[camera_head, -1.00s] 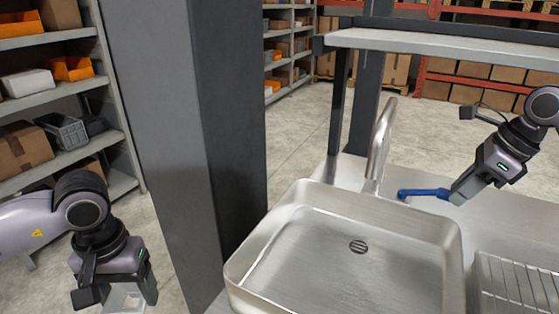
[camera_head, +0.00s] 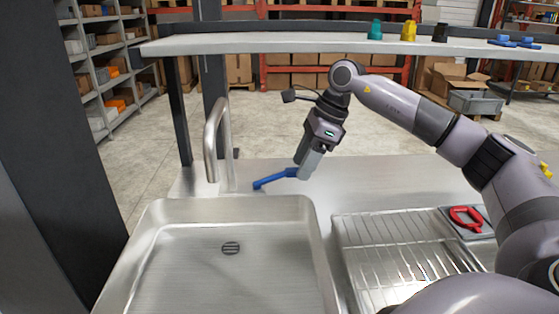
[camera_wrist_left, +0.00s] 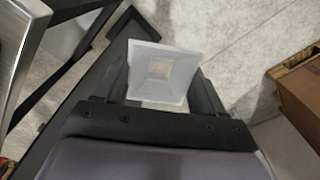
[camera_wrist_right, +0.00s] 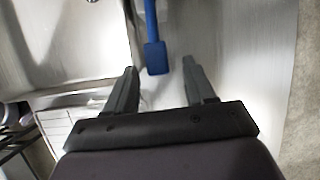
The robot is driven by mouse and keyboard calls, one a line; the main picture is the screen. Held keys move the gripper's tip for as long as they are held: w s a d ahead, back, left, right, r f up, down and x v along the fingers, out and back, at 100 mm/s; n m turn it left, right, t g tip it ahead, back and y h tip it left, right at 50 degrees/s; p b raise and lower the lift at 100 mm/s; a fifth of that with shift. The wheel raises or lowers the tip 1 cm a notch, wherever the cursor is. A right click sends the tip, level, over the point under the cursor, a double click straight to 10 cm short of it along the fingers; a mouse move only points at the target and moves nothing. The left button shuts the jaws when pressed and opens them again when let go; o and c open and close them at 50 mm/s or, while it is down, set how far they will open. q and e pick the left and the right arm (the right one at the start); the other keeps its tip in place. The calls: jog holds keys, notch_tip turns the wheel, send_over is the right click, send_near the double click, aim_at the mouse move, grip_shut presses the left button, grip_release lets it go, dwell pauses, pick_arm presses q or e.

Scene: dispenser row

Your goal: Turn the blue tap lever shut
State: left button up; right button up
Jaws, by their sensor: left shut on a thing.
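The blue tap lever (camera_head: 274,179) lies low over the steel counter, right of the tall steel tap (camera_head: 213,140). Its free end points right, towards my right gripper (camera_head: 303,171). The right wrist view shows my right gripper (camera_wrist_right: 160,80) open. The blue lever (camera_wrist_right: 154,45) reaches down there, its flat end just ahead of the gap between the fingers, with no visible contact. My left gripper (camera_wrist_left: 158,85) is outside the head view. In the left wrist view it is shut on a white, square, tapered container (camera_wrist_left: 141,75).
A steel sink (camera_head: 170,285) lies in front of the tap. A wire drying rack (camera_head: 385,240) and a red-handled item (camera_head: 466,217) are at right. A raised shelf (camera_head: 330,43) crosses behind, bearing teal, yellow and dark items. Counter right of the lever is clear.

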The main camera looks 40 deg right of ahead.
jog(key=s+d+r+b, duration=0.1)
jog(key=s+d+b, duration=0.1)
jog(key=s+d, duration=0.5)
jog(key=d, duration=0.3)
jog(key=shift+s, duration=0.25)
dwell(0.6)
